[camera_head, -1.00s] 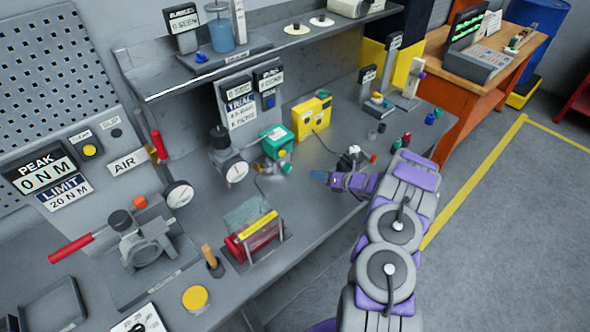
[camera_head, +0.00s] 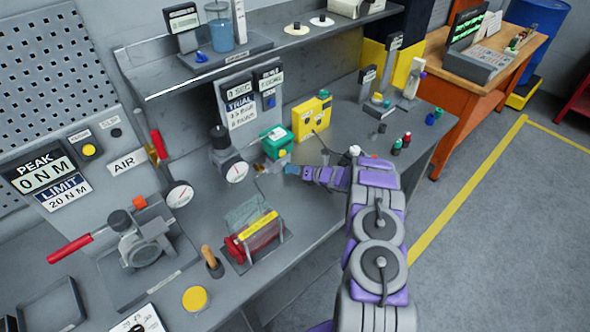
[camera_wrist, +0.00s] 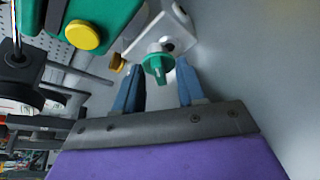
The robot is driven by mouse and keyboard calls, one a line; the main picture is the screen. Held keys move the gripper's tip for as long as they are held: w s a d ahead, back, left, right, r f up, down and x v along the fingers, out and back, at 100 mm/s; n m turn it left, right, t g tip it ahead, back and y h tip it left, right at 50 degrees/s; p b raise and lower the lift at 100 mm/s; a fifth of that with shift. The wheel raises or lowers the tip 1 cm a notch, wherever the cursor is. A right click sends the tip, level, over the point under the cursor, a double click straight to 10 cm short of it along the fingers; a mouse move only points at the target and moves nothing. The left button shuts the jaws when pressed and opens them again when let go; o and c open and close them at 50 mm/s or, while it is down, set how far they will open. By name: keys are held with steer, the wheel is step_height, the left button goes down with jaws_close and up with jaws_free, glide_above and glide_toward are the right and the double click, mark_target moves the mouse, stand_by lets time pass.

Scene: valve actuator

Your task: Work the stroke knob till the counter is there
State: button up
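The green actuator box (camera_head: 277,142) stands on the bench beside a round dial gauge (camera_head: 236,172). In the wrist view, a small green knob (camera_wrist: 157,66) sits on a pale metal bracket (camera_wrist: 165,30), between my two blue fingertips. My gripper (camera_wrist: 160,72) is open, with a gap on both sides of the knob; I cannot tell if either finger touches it. In the head view my gripper (camera_head: 291,170) is just below the box and hides the knob. A yellow knob (camera_wrist: 83,36) shows on the green box. The display panel (camera_head: 238,105) stands behind; its small text is hard to read.
A yellow box (camera_head: 311,118) stands right of the green one. A red block under a clear cover (camera_head: 252,230) and a wooden-handled tool (camera_head: 211,261) are at the front. The shelf (camera_head: 250,62) overhangs the bench's back.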

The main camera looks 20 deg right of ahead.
steer(key=shift+c, duration=0.2)
jaws_close()
